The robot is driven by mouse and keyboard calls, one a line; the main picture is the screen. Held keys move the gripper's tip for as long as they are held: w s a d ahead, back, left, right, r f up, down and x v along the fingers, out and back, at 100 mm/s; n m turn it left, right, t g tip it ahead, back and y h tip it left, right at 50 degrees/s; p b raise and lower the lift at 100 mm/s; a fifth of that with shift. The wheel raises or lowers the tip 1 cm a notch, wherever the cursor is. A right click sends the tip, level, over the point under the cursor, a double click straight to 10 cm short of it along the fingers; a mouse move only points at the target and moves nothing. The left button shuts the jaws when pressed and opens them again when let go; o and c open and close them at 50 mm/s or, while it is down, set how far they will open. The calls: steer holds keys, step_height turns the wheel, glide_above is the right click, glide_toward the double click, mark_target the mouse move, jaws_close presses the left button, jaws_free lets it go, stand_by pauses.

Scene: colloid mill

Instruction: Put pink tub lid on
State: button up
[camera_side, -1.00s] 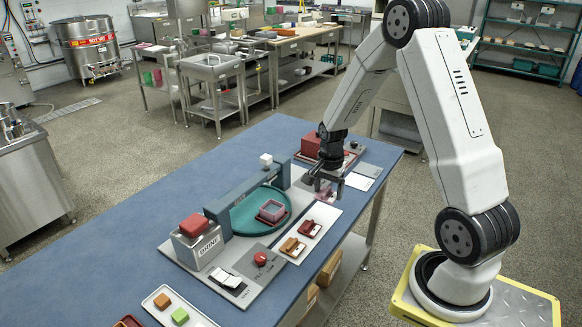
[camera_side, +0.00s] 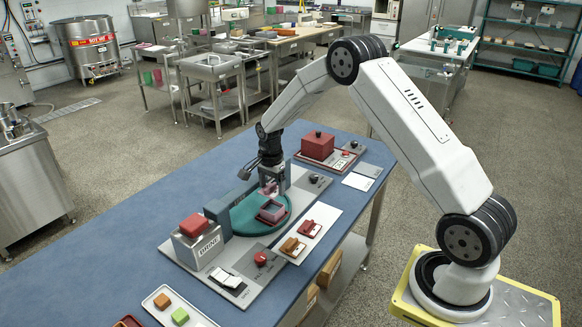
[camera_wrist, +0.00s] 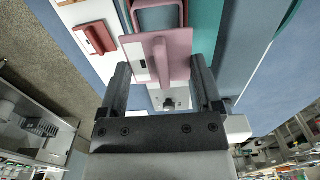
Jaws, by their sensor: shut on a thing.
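The pink tub (camera_side: 272,211) stands open-topped on the teal turntable (camera_side: 244,222). It also shows at the top of the wrist view (camera_wrist: 160,18). My gripper (camera_side: 269,186) is just behind the tub in the side view, above the turntable's far part. It is shut on the pink lid (camera_side: 271,191), a flat plate with a raised grip. In the wrist view the lid (camera_wrist: 143,48) lies between and beyond my fingers (camera_wrist: 160,72), and overlaps the tub's near edge in the picture. The lid is apart from the tub in the side view; the exact height gap is unclear.
A white tray (camera_side: 322,217) with an orange lid (camera_side: 290,246) and a red lid (camera_side: 309,229) lies in front of the turntable. The BRINE box (camera_side: 198,246) stands left, a red box (camera_side: 318,145) at the back right.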

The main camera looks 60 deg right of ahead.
steer(key=shift+f, duration=0.25)
steer(key=shift+f, duration=1.95)
steer(key=shift+f, duration=0.2)
stand_by(1.1)
steer(key=o, duration=1)
steer(key=shift+c, duration=0.2)
steer(key=shift+r, duration=0.15)
steer(key=shift+r, duration=3.35)
